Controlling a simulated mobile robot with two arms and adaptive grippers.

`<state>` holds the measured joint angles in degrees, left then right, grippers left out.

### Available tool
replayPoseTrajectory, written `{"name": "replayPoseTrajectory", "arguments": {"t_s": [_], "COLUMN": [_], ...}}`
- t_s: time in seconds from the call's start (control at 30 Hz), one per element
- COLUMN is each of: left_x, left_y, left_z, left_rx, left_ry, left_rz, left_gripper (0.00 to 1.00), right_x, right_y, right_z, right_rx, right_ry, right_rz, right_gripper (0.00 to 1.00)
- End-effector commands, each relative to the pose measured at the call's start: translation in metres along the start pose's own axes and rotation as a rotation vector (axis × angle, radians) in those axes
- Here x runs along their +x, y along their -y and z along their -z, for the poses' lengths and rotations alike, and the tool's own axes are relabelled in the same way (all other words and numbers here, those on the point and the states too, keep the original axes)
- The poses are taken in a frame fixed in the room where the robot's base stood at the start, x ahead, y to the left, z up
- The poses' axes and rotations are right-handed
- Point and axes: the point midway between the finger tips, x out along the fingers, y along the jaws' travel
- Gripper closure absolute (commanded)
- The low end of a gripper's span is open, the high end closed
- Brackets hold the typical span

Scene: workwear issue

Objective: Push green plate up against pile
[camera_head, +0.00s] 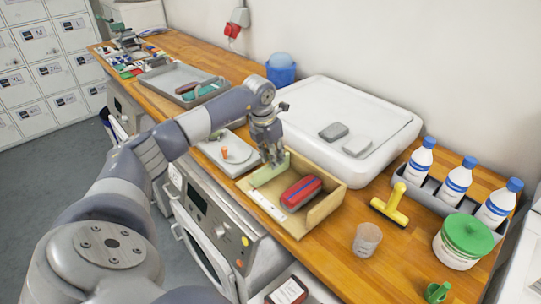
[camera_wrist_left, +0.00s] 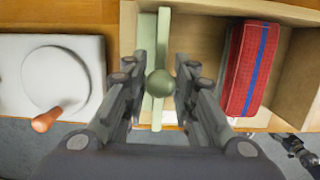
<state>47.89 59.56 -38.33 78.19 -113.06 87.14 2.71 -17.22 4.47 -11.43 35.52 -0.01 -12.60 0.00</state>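The pale green plate (camera_head: 268,172) stands on edge in a wooden box (camera_head: 325,211), near its left end. In the left wrist view the plate (camera_wrist_left: 162,40) shows edge-on, with a round green knob (camera_wrist_left: 160,83). The pile, a red bundle with a blue stripe (camera_head: 301,193), lies to the right in the box. It also shows in the left wrist view (camera_wrist_left: 247,68). Bare box floor separates plate and pile.
A white scale-like device with a round disc (camera_head: 236,150) stands left of the box. A large white lidded container (camera_head: 348,118) is behind it. A yellow tool (camera_head: 390,205) and a clear cup (camera_head: 367,239) stand to the right. A dark mechanism, perhaps my right gripper (camera_wrist_left: 296,150), shows low right.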

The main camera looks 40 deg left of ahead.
Motion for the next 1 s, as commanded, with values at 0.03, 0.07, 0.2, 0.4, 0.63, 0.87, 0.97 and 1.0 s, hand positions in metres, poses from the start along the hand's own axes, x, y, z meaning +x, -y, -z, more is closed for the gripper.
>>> {"name": "replayPoseTrajectory", "arguments": {"t_s": [0.03,0.07,0.2,0.4,0.63,0.87,0.97,1.0], "left_x": [0.000,0.000,0.000,0.000,-0.001,-0.001,-0.001,-0.001], "left_y": [0.000,0.000,0.000,0.000,0.012,0.029,0.036,0.038], "left_z": [0.000,0.000,0.000,0.000,-0.001,-0.001,-0.001,-0.001], "left_rx": [0.000,0.000,0.000,0.000,0.002,0.004,0.003,0.003], "left_ry": [0.000,0.000,0.000,0.000,0.000,0.001,0.000,0.000], "left_rz": [0.000,0.000,0.000,0.001,0.001,0.002,0.003,0.003], "left_gripper": [0.91,0.91,0.91,0.91,0.91,0.91,0.91,0.91], "right_x": [0.000,0.000,0.000,0.000,-0.003,-0.007,-0.008,-0.009], "right_y": [0.000,0.000,0.000,-0.001,-0.002,-0.002,-0.002,-0.002], "right_z": [0.000,0.000,0.000,0.000,0.000,0.001,0.001,0.001], "right_rx": [0.000,0.000,0.000,0.000,-0.001,-0.001,-0.001,-0.001], "right_ry": [0.000,0.000,0.000,0.000,0.000,0.000,0.000,0.000], "right_rz": [0.000,0.000,0.000,-0.001,-0.002,-0.003,-0.003,-0.002], "right_gripper": [0.32,0.32,0.32,0.32,0.32,0.32,0.32,0.32]}}
